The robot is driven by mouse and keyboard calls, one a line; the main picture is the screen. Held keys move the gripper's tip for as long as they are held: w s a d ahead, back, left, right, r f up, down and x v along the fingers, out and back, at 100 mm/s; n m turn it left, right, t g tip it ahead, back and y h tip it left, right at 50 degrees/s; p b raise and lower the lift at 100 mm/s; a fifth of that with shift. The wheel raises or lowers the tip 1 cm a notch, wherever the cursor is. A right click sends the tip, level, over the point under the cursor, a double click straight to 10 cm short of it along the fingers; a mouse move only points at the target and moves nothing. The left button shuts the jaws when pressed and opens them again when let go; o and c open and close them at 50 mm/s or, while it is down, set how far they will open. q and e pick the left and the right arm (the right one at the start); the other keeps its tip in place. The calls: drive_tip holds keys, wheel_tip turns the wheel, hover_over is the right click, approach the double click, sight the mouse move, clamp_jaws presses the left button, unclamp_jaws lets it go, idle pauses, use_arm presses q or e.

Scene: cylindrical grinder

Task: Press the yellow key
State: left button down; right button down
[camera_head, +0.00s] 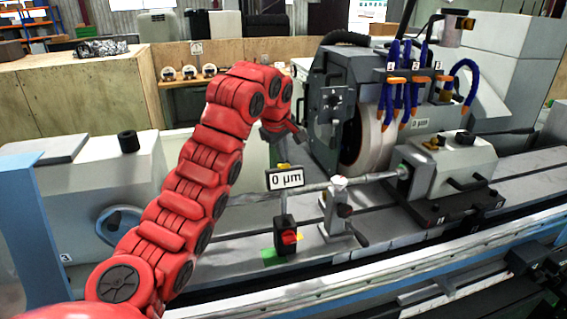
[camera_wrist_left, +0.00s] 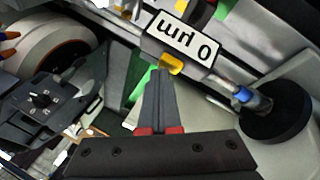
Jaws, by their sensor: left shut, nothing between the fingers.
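The yellow key (camera_wrist_left: 171,65) is a small yellow block at the edge of the display box (camera_wrist_left: 183,42), which reads 0 µm. In the head view the yellow key (camera_head: 283,167) shows as a small patch on top of the display box (camera_head: 285,180). My left gripper (camera_wrist_left: 160,76) is shut and empty. Its fingertips point at the yellow key and appear very close to it in the left wrist view; I cannot tell whether they touch. In the head view my red left arm arches over from the lower left. My right gripper is not in view.
A grinding wheel (camera_head: 367,135) and blue coolant hoses (camera_head: 388,100) stand behind and right of the display box. A horizontal metal shaft (camera_head: 376,178) runs beside it. A red and black block (camera_head: 287,238) sits below the box on the machine bed.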

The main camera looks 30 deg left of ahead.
use_arm(q)
drive_tip(key=shift+w+a+r+p, duration=0.1)
drive_tip(key=shift+a+r+p, duration=0.05)
drive_tip(key=shift+r+p, duration=0.2)
drive_tip(key=shift+w+a+r+p, duration=0.1)
drive_tip(key=shift+r+p, duration=0.1)
drive_tip(key=shift+r, duration=0.25)
drive_tip(key=r+p, duration=0.1)
drive_tip(key=a+r+p, duration=0.1)
drive_tip(key=r, duration=0.1)
drive_tip(key=w+r+p, duration=0.1)
drive_tip(key=p, duration=0.1)
drive_tip(key=shift+w+a+r, duration=0.1)
drive_tip(key=shift+a+r, duration=0.1)
drive_tip(key=shift+r, duration=0.1)
idle(0.6)
